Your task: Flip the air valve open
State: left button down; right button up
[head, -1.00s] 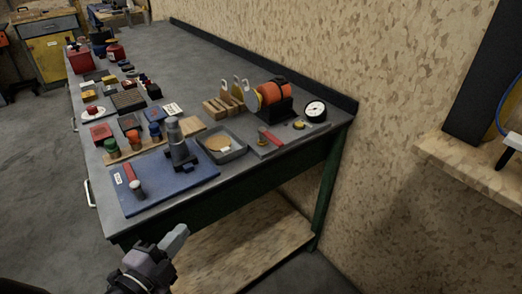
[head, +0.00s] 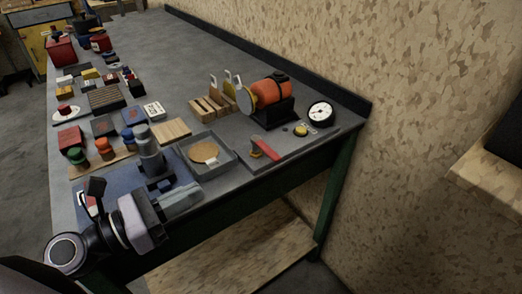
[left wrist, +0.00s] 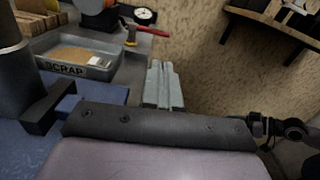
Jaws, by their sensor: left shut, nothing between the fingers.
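The air valve, a red lever (head: 265,147) on a small brass-yellow body, sits on a grey plate at the front right of the bench. The lever lies slanted across the plate. In the left wrist view the red lever (left wrist: 150,30) shows at the top, beyond the fingertips. My left gripper (head: 184,200) is shut and empty over the front edge of the bench, left of and nearer than the valve, not touching it. Its closed fingers (left wrist: 164,85) point towards the valve side in the left wrist view.
A scrap tray (head: 229,168) lies between my left gripper and the valve. A dark post tool (head: 151,155) stands on the blue mat (head: 90,182). A round gauge (head: 320,113) and an orange motor (head: 270,90) stand behind the valve. The floor right of the bench is clear.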

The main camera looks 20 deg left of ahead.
pick_arm(q)
jog(key=shift+w+m, duration=0.3)
jog(key=shift+m, duration=0.2)
pick_arm(e)
jog(key=shift+w+f, duration=0.1)
jog(key=shift+w, duration=0.2)
jog(key=shift+s, duration=0.15)
pick_arm(q)
jog(key=shift+d, duration=0.1)
jog(key=p, duration=0.4)
send_near(268, 155)
jog(key=x, duration=0.7)
pick_arm(e)
notch_tip(268, 155, up, 4)
jog(key=shift+d+f, duration=0.15)
jog(key=shift+f, duration=0.1)
jog(key=shift+d, duration=0.1)
